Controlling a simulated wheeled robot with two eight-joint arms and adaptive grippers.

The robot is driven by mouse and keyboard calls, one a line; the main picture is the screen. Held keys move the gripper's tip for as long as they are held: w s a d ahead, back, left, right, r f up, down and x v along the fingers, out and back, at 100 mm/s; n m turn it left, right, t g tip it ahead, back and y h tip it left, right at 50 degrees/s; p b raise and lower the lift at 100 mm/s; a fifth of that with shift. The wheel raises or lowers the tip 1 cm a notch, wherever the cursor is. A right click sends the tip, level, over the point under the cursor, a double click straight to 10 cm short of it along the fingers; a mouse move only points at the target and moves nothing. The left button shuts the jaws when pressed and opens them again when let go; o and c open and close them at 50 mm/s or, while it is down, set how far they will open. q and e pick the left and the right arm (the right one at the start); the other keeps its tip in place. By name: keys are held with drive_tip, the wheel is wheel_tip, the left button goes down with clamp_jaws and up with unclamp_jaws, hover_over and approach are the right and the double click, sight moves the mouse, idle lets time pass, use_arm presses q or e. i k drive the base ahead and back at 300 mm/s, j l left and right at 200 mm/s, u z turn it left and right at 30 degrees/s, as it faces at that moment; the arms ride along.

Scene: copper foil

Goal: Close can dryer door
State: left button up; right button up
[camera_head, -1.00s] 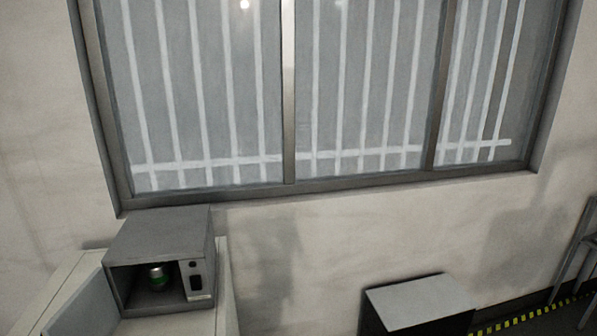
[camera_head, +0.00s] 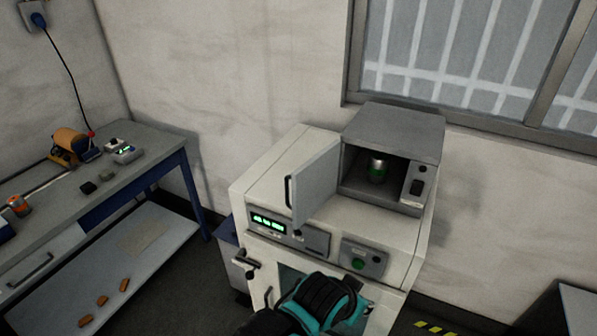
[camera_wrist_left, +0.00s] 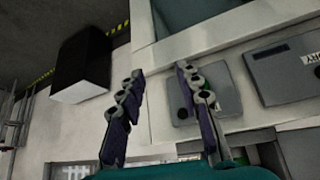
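The can dryer (camera_head: 400,125) is a grey box on top of a white machine. Its door (camera_head: 318,180) stands wide open, hinged at the box's left side and swung toward the front. A black upright handle (camera_head: 288,191) is on the door's free edge. A can (camera_head: 378,169) with a green band stands upright inside. My left gripper (camera_wrist_left: 160,76) is open and empty in the left wrist view, its two dark fingers spread. In the head view, its teal and black wrist shows at the bottom, in front of the white machine and below the door, apart from it. My right gripper is not in view.
The white machine (camera_head: 262,190) has a green display (camera_head: 269,223) and a panel with a green button (camera_head: 358,264). A workbench (camera_head: 150,160) with small tools stands at the left. A window (camera_head: 440,60) is behind. A black box (camera_wrist_left: 82,68) shows in the left wrist view.

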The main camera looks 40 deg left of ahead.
sight(315, 183)
drive_tip(key=k+j+z, duration=0.1)
drive_tip(key=j, duration=0.35)
drive_tip(key=k+j, duration=0.1)
drive_tip(key=j, duration=0.35)
drive_tip(key=k+j+z, duration=0.15)
drive_tip(key=j, duration=0.3)
drive_tip(key=k+j, duration=0.1)
drive_tip(key=j, duration=0.3)
drive_tip(key=k+j+z, duration=0.15)
drive_tip(key=j, duration=0.3)
drive_tip(key=k+j, duration=0.1)
drive_tip(key=j, duration=0.3)
drive_tip(key=z, duration=0.05)
